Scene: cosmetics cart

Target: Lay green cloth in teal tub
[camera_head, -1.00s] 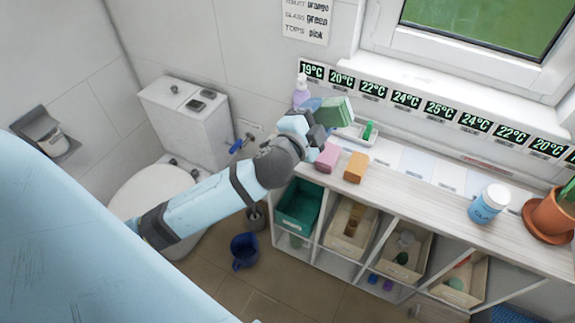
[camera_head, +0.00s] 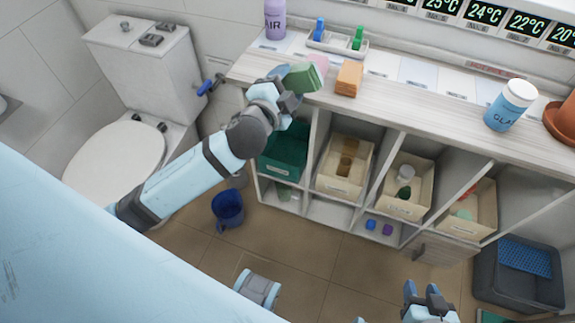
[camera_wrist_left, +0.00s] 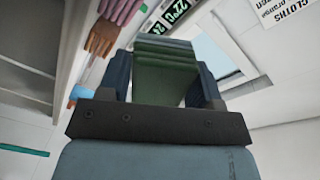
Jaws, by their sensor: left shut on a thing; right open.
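The green cloth (camera_head: 304,77) is a folded block held in my left gripper (camera_head: 290,88), at the front edge of the counter. In the left wrist view the green cloth (camera_wrist_left: 166,72) sits between the two fingers, which are shut on it. The teal tub (camera_head: 284,158) stands in the leftmost cubby below the counter, open at the top. My left gripper is above the tub, and my forearm partly covers the tub's left side. My right gripper (camera_head: 428,300) is low at the bottom edge of the head view, open, with nothing seen between its fingers.
A pink cloth (camera_head: 319,64) and an orange cloth (camera_head: 349,78) lie on the counter (camera_head: 420,103) beside the green one. Beige bins (camera_head: 345,166) fill neighbouring cubbies. A blue bucket (camera_head: 228,207) stands on the floor, and a toilet (camera_head: 115,160) is at left.

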